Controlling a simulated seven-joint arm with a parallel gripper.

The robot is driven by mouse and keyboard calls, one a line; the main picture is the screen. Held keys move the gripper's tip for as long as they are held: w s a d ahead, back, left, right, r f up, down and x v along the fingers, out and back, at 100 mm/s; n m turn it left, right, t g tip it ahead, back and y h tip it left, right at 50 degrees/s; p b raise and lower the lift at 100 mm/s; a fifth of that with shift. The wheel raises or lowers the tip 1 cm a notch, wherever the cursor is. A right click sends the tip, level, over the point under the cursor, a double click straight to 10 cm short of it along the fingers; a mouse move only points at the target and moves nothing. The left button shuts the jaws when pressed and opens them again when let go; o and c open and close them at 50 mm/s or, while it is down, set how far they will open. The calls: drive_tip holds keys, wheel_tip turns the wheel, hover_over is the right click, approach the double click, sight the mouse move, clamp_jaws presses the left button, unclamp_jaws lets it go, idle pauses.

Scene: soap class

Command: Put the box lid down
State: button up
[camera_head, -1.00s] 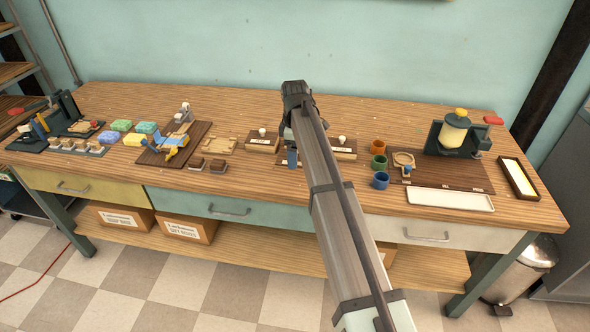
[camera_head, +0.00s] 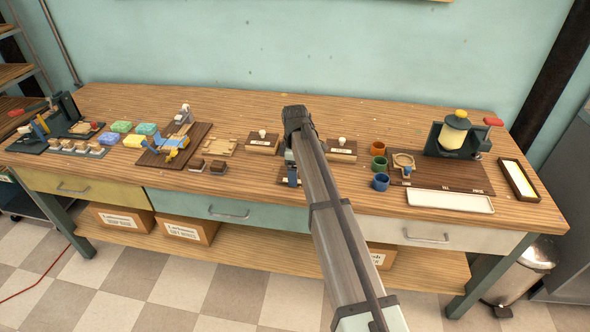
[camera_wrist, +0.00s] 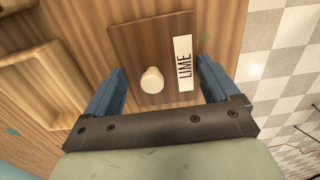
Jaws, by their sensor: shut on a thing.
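The box lid (camera_wrist: 130,45) is a dark brown square board with a white round knob (camera_wrist: 152,80) and a white label reading LIME (camera_wrist: 183,62). In the wrist view, the blue fingers of my gripper (camera_wrist: 160,70) stand on both sides of it, shut on its edges. In the head view my gripper (camera_head: 292,174) is over the front middle of the bench, and my arm hides most of the lid. An open pale wooden box (camera_wrist: 42,75) lies left of the lid in the wrist view. I cannot tell whether the lid touches the bench.
Boxes with white knobs stand left (camera_head: 263,146) and right (camera_head: 341,152) of my arm. Green (camera_head: 379,163), orange (camera_head: 385,141) and blue (camera_head: 381,181) cups are farther right. Two brown blocks (camera_head: 218,167) lie left. The bench's front edge is close to my gripper.

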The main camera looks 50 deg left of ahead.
drive_tip(key=o, duration=0.8)
drive_tip(key=shift+r, duration=0.1)
wheel_tip(320, 180, up, 12)
drive_tip(key=shift+r, duration=0.1)
idle(0.4)
